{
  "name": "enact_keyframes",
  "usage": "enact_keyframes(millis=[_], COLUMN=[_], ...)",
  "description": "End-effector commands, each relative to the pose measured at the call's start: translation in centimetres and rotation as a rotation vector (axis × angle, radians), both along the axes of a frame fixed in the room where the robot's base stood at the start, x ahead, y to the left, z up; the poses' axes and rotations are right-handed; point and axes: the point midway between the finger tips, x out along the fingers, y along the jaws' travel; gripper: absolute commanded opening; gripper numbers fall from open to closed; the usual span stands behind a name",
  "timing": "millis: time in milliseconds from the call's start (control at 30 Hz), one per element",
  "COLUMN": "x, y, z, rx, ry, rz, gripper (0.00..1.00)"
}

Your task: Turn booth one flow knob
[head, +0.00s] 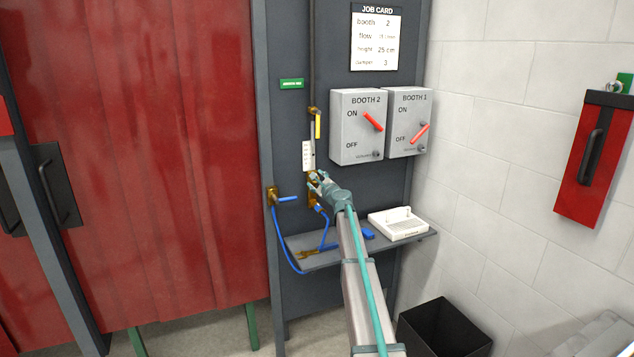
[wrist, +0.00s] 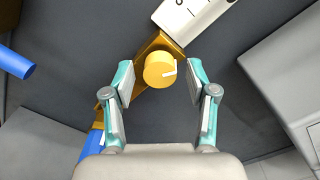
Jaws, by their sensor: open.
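A round yellow knob (wrist: 158,72) with a white pointer mark shows in the wrist view. It sits on a brass valve body (wrist: 155,44) below a white scale plate (wrist: 192,14). My open gripper (wrist: 161,84) has one finger on each side of the knob, with gaps visible and nothing held. In the head view my gripper (head: 321,180) is at the brass fitting below the flow meter (head: 308,156) and partly hides it. No booth label is readable on this meter.
Booth 2 (head: 350,145) and booth 1 (head: 400,148) switch boxes hang right of the meter. A shelf (head: 325,261) below carries a white tray (head: 398,226) and a blue hose. A brass valve with blue handle (head: 288,199) is left. A job card (head: 375,50) reads booth 2.

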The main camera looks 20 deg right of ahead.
Motion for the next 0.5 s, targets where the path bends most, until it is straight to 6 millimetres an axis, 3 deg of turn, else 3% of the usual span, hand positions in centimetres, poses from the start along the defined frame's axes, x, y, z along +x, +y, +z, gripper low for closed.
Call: enact_keyframes(millis=[267, 500], x=[-1.1, -4.7], y=[0.0, 0.1], z=[0.0, 0.0], rx=[0.0, 0.0], ry=[0.0, 0.0], rz=[0.0, -0.001], gripper=[0.57, 0.57])
